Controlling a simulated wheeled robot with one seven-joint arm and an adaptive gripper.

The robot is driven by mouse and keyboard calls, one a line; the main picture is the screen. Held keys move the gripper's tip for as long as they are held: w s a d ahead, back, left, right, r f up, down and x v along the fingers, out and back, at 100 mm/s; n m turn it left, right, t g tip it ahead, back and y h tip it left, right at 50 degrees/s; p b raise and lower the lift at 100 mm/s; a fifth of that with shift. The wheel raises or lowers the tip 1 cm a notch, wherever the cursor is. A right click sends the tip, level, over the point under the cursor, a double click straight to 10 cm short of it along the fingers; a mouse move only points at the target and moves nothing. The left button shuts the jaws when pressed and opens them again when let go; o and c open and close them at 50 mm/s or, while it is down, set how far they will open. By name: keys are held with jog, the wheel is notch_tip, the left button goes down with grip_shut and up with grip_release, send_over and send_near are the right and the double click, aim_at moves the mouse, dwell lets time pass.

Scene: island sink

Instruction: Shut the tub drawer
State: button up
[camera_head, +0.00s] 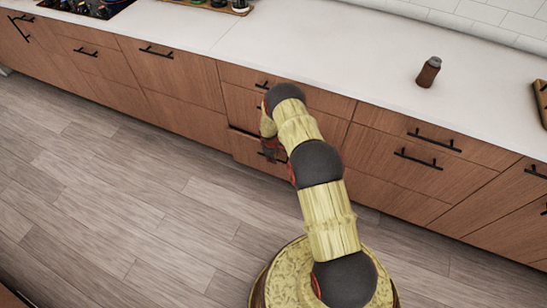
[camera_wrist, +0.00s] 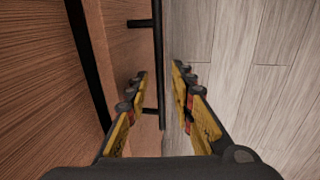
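The drawer with a brown wood front (camera_head: 250,150) is low in the cabinet, in the column behind my arm. A dark gap (camera_head: 243,131) runs along its top edge; how far it stands out is hard to tell. In the wrist view the drawer front (camera_wrist: 122,45) lies beside a dark band, and its black bar handle (camera_wrist: 159,60) runs up the middle. My gripper (camera_wrist: 160,70) is open, with one finger on each side of the handle in that view; contact cannot be told. In the head view my gripper (camera_head: 270,150) is partly hidden by my arm.
Other closed-looking drawers with black handles (camera_head: 418,160) line the cabinet. The white counter (camera_head: 320,50) above holds a brown bottle (camera_head: 428,72) and a wooden board (camera_head: 541,100). The wood floor (camera_head: 130,190) in front is clear.

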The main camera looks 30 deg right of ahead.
grip_shut()
dwell(0.7)
